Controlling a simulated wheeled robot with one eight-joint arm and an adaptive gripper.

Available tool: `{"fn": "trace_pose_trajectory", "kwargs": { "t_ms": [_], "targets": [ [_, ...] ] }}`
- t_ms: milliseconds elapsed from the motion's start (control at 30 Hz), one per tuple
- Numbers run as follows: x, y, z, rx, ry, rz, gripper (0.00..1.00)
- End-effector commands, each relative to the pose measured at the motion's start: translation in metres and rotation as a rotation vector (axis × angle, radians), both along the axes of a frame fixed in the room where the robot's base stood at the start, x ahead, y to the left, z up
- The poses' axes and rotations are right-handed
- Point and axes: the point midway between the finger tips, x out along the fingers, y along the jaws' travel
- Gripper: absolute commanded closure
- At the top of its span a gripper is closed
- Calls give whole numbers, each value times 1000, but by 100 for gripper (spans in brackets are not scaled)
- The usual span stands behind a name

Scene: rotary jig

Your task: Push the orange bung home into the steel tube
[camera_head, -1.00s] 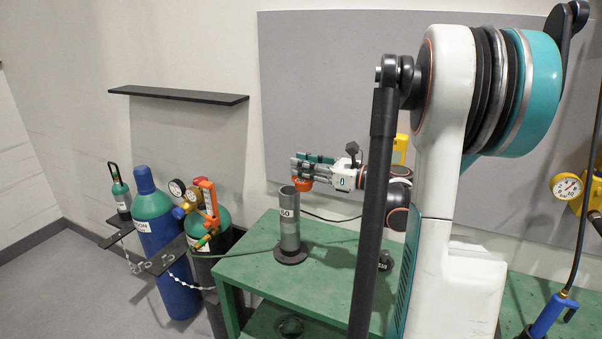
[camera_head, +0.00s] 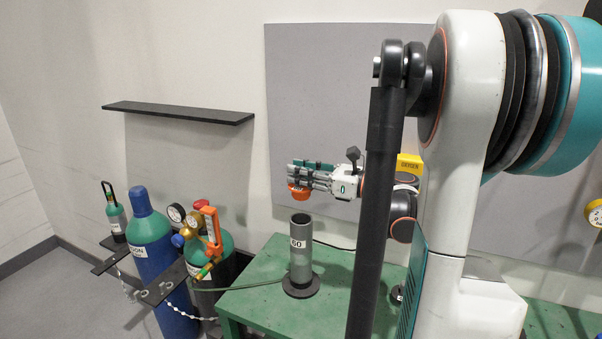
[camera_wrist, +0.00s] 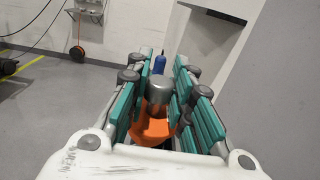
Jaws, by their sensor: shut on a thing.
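My gripper (camera_head: 292,173) reaches leftward, roughly level, with its fingers closed on the orange bung (camera_head: 299,194). The bung hangs below the fingers. The steel tube (camera_head: 302,262) stands upright on a dark round base on the green table, marked "60". Its open mouth appears below the bung in the picture, with a visible gap between them; exact alignment in depth cannot be told. In the wrist view the gripper (camera_wrist: 165,70) has its teal-padded fingers on both sides of the bung (camera_wrist: 152,128), and a grey rounded piece shows between them.
The green table (camera_head: 255,300) has bare room around the tube. A blue gas cylinder (camera_head: 160,260) and a green-topped cylinder with gauges and an orange fitting (camera_head: 210,222) stand to its left. A thin hose runs towards the tube. A black shelf (camera_head: 178,112) is on the wall.

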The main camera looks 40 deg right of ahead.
Motion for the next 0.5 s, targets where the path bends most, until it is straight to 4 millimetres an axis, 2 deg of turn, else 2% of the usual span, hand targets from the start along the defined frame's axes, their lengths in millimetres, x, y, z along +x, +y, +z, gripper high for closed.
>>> {"fn": "trace_pose_trajectory", "kwargs": {
  "t_ms": [500],
  "targets": [
    [0,0,-44,0,0,0,100]
  ]
}}
